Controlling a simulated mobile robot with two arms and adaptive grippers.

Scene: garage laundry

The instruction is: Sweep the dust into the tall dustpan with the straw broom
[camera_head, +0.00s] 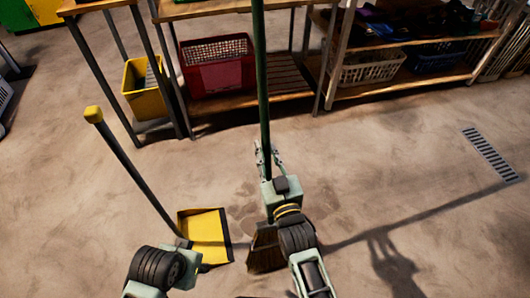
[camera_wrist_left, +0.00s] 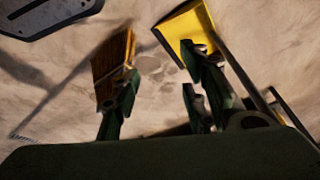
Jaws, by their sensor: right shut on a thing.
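The straw broom (camera_head: 264,110) stands nearly upright, its dark green handle rising out of the top of the head view and its bristles (camera_head: 265,250) near the floor. My right gripper (camera_head: 267,158) is shut on the handle above the bristles. The tall dustpan has a yellow pan (camera_head: 205,236) on the floor left of the bristles and a grey handle with a yellow tip leaning up left. In the left wrist view, my left gripper (camera_wrist_left: 160,70) has its fingers apart and empty, with the pan (camera_wrist_left: 186,28) beyond. Dust (camera_head: 243,190) shows as faint dark patches around the broom.
A shelf at back right holds a white basket (camera_head: 368,68). A floor drain (camera_head: 488,153) lies at right. Open floor surrounds the tools.

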